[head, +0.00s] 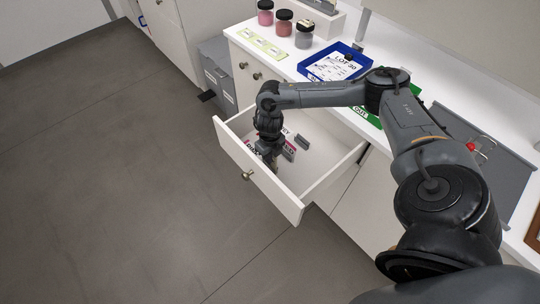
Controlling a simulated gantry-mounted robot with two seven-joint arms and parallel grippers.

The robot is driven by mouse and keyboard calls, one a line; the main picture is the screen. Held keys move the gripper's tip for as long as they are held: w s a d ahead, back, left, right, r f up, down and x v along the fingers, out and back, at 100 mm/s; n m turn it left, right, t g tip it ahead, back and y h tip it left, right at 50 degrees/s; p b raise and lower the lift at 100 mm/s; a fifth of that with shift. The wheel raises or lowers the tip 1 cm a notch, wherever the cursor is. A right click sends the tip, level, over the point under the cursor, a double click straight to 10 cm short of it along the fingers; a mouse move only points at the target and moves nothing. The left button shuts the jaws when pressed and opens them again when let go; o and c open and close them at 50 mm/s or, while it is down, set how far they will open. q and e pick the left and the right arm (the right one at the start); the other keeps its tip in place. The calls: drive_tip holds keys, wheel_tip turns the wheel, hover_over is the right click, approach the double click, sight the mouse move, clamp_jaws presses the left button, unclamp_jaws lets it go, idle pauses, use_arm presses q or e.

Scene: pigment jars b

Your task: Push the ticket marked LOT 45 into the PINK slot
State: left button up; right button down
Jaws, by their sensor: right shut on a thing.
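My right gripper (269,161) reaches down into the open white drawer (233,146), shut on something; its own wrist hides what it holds. White pieces with red and dark print (290,146) lie close by it in the drawer, too small to read. A white ticket (334,68), which seems to read LOT 30, lies in the blue tray (313,76) on the counter. I cannot make out a ticket marked LOT 45. A pale green strip (261,44) with white labels lies before the jars; I cannot read a PINK slot on it. My left gripper is out of view.
Pink (265,14), rose (283,24) and greyish (304,35) dark-lidded jars stand at the counter's far end. A grey block (302,142) is in the drawer. My right arm crosses the counter and partly hides a green tray (362,113). Floor before the drawer is clear.

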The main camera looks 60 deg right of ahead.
idle(0.3)
drive_tip(key=c, duration=1.2)
unclamp_jaws()
drive_tip(key=shift+r, duration=0.1)
drive_tip(key=shift+r+p, duration=0.2)
drive_tip(key=shift+p, duration=0.2)
wheel_tip(320, 180, up, 5)
drive_tip(key=p, duration=0.5)
drive_tip(key=shift+r, duration=0.15)
drive_tip(key=shift+r, duration=0.1)
